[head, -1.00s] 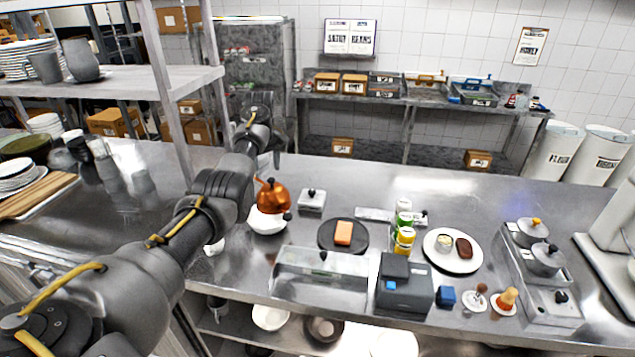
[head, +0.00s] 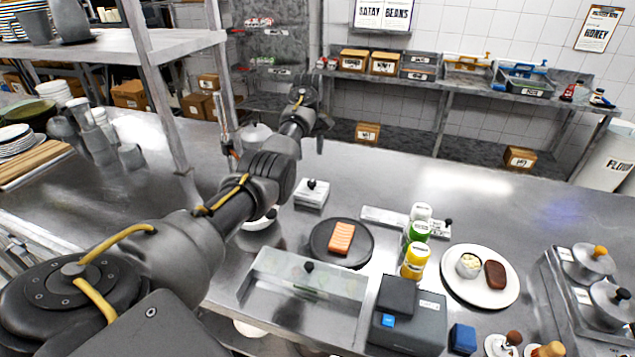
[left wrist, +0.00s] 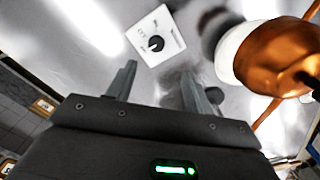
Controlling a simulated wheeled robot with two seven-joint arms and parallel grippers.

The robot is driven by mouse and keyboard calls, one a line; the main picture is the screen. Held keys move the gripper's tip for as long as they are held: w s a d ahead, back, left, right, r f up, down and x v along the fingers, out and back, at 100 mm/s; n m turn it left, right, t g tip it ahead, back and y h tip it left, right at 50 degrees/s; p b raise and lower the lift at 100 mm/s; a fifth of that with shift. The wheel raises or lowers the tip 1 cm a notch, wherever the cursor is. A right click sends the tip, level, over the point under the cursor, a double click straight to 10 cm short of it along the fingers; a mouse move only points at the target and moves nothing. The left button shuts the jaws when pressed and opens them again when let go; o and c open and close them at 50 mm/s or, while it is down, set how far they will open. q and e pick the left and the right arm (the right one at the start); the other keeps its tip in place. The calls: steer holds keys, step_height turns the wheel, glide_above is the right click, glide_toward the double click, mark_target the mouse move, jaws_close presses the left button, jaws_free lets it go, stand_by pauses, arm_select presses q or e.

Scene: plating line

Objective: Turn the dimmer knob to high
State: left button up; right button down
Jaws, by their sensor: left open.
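The dimmer is a small white box with a black knob (left wrist: 156,44) on top; its box (left wrist: 165,30) fills the upper middle of the left wrist view. In the head view the dimmer box (head: 311,199) stands on the steel counter, right of my left arm. My left gripper (left wrist: 158,72) is open and empty, its two fingers spread on the near side of the knob and apart from it. The printing around the knob is too small to read, and I cannot tell its setting. My right gripper is not in view.
Bare counter lies behind the dimmer.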

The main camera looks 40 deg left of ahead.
mark_target(312, 182)
arm_select(q)
steer(key=f, duration=0.3)
steer(key=f+p, duration=0.1)
steer(key=f, duration=0.6)
steer(key=shift+w+p, duration=0.35)
steer(key=shift+w, duration=0.05)
steer(key=shift+f, duration=0.85)
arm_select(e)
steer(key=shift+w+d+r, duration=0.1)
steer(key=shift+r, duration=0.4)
arm_select(q)
steer(key=c, duration=1)
steer(key=shift+o, duration=0.2)
